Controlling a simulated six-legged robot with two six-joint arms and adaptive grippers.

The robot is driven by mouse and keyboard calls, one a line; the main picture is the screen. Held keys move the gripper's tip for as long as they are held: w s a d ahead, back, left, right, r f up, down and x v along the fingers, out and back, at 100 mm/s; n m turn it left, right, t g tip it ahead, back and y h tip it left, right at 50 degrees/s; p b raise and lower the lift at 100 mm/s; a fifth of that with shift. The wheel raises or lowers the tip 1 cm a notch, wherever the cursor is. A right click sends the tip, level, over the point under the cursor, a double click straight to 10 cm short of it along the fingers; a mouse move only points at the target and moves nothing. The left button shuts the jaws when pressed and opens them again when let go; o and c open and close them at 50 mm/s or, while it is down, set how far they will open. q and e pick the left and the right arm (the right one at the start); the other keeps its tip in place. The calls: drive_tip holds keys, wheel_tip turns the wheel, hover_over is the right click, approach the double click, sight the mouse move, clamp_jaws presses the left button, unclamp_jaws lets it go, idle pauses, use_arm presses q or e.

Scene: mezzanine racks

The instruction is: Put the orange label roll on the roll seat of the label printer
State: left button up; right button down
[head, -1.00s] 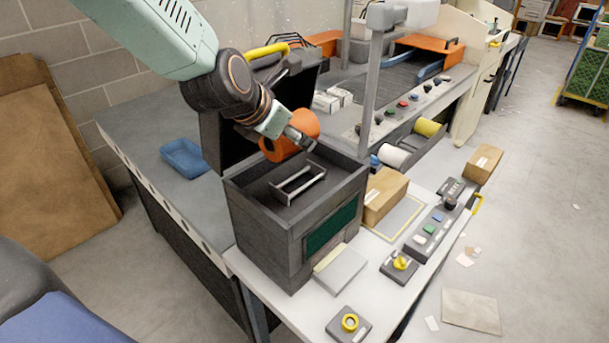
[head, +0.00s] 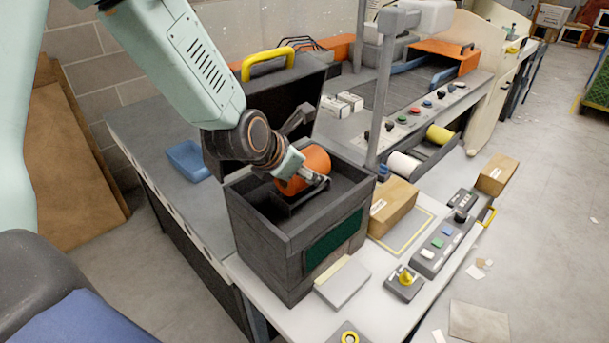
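The orange label roll (head: 314,160) is inside the open top of the dark label printer (head: 262,240). It lies at the roll seat (head: 290,207), a small cradle in the printer's well. Whether the roll rests fully on the seat is hard to tell. My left gripper (head: 314,181) reaches down into the well from the upper left, with its fingers at the near side of the roll. The fingers partly hide the roll and the seat, and their grip cannot be made out clearly. My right gripper is not in view.
The printer's raised lid with a yellow handle (head: 268,60) stands behind the well. A blue tray (head: 188,160) is at left. A cardboard box (head: 393,205), white roll (head: 403,165) and yellow roll (head: 439,134) lie to the right. A grey post (head: 384,95) rises close behind the printer.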

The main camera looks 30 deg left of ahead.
use_arm(q)
wheel_tip(320, 180, down, 2)
drive_tip(key=shift+d, duration=0.15)
drive_tip(key=shift+s+a+f, duration=0.1)
drive_tip(key=shift+a, duration=0.2)
drive_tip(key=o, duration=0.9)
drive_tip(key=shift+d, duration=0.1)
drive_tip(key=o, duration=0.3)
drive_tip(key=shift+d, duration=0.15)
drive_tip(key=shift+o, duration=0.8)
drive_tip(key=shift+a, duration=0.2)
